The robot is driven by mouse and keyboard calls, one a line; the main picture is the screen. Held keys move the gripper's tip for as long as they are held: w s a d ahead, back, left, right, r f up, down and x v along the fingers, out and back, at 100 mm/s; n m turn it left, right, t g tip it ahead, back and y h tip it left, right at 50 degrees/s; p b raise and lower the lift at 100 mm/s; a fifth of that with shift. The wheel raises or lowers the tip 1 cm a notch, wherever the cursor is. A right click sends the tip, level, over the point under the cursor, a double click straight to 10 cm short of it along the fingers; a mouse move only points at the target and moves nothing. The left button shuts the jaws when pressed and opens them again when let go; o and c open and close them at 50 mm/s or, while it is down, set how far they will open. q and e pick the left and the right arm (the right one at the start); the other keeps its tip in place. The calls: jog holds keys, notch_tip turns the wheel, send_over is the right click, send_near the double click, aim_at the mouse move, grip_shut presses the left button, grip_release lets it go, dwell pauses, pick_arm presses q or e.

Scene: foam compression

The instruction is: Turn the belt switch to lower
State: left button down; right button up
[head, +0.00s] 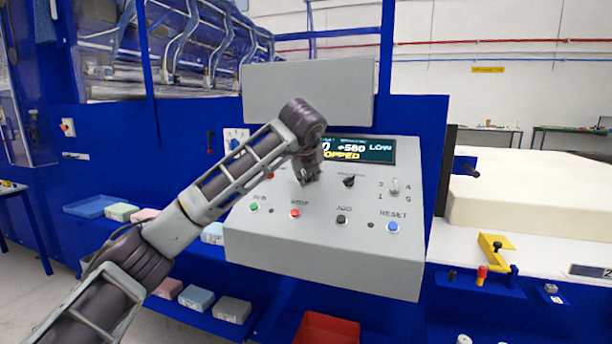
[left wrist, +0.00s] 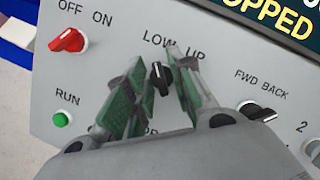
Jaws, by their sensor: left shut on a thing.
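The grey control panel (head: 320,250) is in the middle of the head view. My left gripper (head: 309,178) reaches it from the left. In the left wrist view, its green-padded fingers (left wrist: 163,92) are shut around a small black rotary switch (left wrist: 160,77) under the labels LOW and UP. The label below this switch is mostly hidden by the gripper. The switch's white pointer mark is turned roughly upward. The display (head: 362,150) reads "+580 LOW" and "OPPED", its left part hidden by my arm. My right gripper is not in view.
A red OFF/ON switch (left wrist: 68,41) sits left of the gripper and a black FWD/BACK switch (left wrist: 257,111) to its right. Several push buttons, including blue RESET (head: 393,227), line the panel's lower part. A large cream foam block (head: 540,195) lies at the right.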

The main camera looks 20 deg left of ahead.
pick_arm(q)
jog(key=shift+r+n, duration=0.1)
jog(key=shift+n, duration=0.3)
jog(key=c, duration=1.6)
grip_release()
jog(key=shift+o, duration=0.2)
jog(key=v, duration=1.2)
jog(key=shift+d, duration=0.1)
